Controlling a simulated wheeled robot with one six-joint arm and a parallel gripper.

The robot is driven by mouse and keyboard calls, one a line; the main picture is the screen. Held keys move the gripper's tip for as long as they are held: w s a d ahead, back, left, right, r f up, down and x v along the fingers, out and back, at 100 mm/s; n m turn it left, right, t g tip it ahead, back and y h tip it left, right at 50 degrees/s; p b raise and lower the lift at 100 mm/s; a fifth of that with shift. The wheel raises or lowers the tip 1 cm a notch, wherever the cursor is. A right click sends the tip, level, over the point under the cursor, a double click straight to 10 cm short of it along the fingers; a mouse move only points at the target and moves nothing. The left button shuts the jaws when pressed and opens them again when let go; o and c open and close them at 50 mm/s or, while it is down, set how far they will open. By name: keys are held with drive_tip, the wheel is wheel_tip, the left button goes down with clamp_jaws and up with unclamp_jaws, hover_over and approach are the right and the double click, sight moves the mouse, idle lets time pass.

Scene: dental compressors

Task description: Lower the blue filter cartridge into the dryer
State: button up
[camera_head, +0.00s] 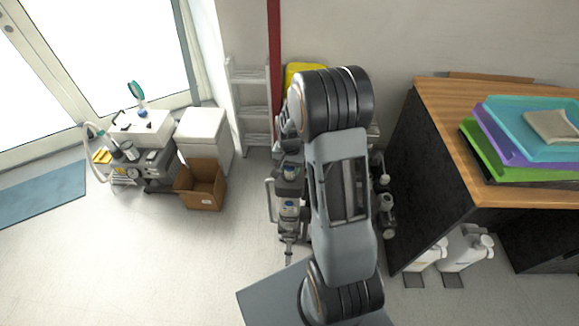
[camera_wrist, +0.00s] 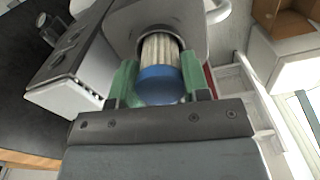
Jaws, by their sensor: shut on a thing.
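The blue filter cartridge shows in the wrist view, with a blue cap (camera_wrist: 160,86) and a pale pleated body. My gripper (camera_wrist: 160,88) has its green fingers on either side of the blue cap and is shut on it. The pleated body points into a dark round opening in a light grey housing (camera_wrist: 125,25), which looks like the dryer. How deep the cartridge sits cannot be told. In the head view my arm covers the gripper, the cartridge and most of the equipment beneath.
Compressor equipment (camera_head: 288,208) shows left of my arm. A wooden-topped desk (camera_head: 440,100) with stacked trays (camera_head: 530,135) stands at right. A cardboard box (camera_head: 202,190) and a white cabinet (camera_head: 203,135) are at left. Floor between box and equipment is clear.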

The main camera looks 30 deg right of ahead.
drive_tip(key=shift+f+b, duration=0.6)
drive_tip(key=shift+f, duration=0.3)
drive_tip(key=shift+r+p, duration=0.5)
drive_tip(key=shift+r, duration=0.2)
drive_tip(key=shift+f, duration=0.25)
drive_tip(key=shift+f+b, duration=0.55)
drive_tip(key=shift+b, duration=0.05)
drive_tip(key=o, duration=1.1)
drive_tip(key=shift+c, duration=0.2)
drive_tip(key=shift+r, duration=0.1)
wheel_tip(320, 180, up, 14)
drive_tip(key=shift+p, duration=0.45)
